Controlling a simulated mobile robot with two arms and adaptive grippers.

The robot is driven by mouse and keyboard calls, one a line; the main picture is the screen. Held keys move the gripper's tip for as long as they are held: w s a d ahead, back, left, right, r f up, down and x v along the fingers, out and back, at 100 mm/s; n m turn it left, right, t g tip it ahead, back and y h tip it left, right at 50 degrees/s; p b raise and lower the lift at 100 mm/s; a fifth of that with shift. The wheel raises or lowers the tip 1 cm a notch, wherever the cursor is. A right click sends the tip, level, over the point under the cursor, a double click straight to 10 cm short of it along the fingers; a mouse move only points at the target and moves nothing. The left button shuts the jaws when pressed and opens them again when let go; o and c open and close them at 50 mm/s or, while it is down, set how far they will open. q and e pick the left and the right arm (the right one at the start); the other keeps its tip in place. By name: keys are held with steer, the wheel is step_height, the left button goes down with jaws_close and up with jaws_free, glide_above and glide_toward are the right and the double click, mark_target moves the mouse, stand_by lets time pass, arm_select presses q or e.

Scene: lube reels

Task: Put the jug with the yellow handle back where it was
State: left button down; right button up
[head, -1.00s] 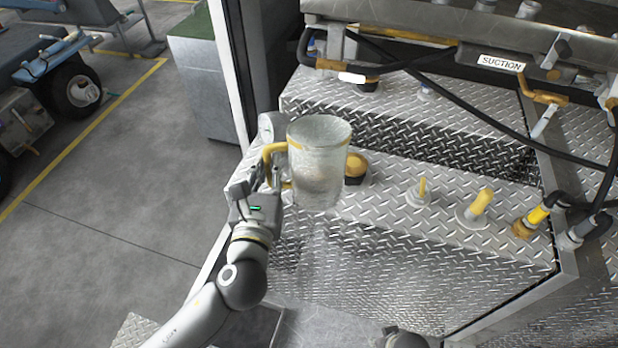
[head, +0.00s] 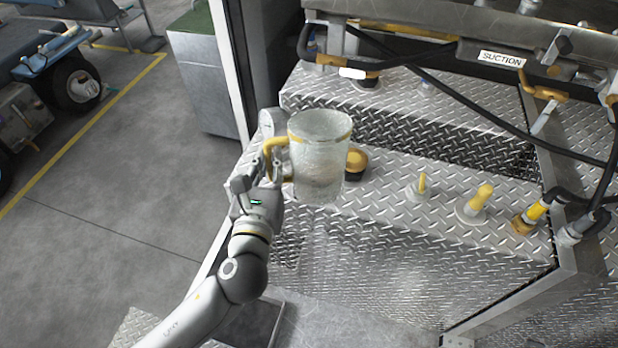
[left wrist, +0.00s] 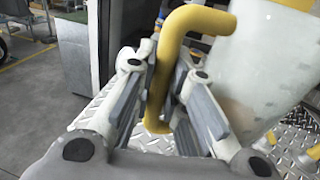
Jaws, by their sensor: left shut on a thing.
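The clear jug (head: 320,165) with a yellow handle (head: 277,146) is upright in the head view, over the left end of the lower diamond-plate step. My left gripper (head: 268,172) is at its left side, shut on the handle. In the left wrist view the yellow handle (left wrist: 165,75) stands between my two fingers, and the jug's wall (left wrist: 262,70) fills the right. Whether the jug's base touches the step cannot be told. My right gripper is not in view.
The diamond-plate step (head: 385,205) carries an amber-topped fitting (head: 356,163) just behind the jug and yellow-capped fittings (head: 478,202) to the right. Black hoses (head: 470,105) cross above. A grey cabinet (head: 205,80) stands at the left; open floor lies below it.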

arm_select(q)
steer(key=shift+w, duration=0.5)
steer(key=w+f, duration=0.3)
steer(key=w, duration=0.1)
steer(key=w+a+f, duration=0.1)
steer(key=w+f, duration=0.2)
steer(key=w, duration=0.1)
steer(key=w+f+b, duration=0.1)
steer(key=w+f, duration=0.2)
steer(key=w, duration=0.2)
steer(key=shift+a+f, duration=0.3)
steer(key=shift+f, duration=0.1)
steer(key=shift+f+b, duration=0.4)
steer(key=shift+f, duration=1.15)
steer(key=shift+f, duration=0.15)
steer(key=c, duration=1.5)
jaws_free()
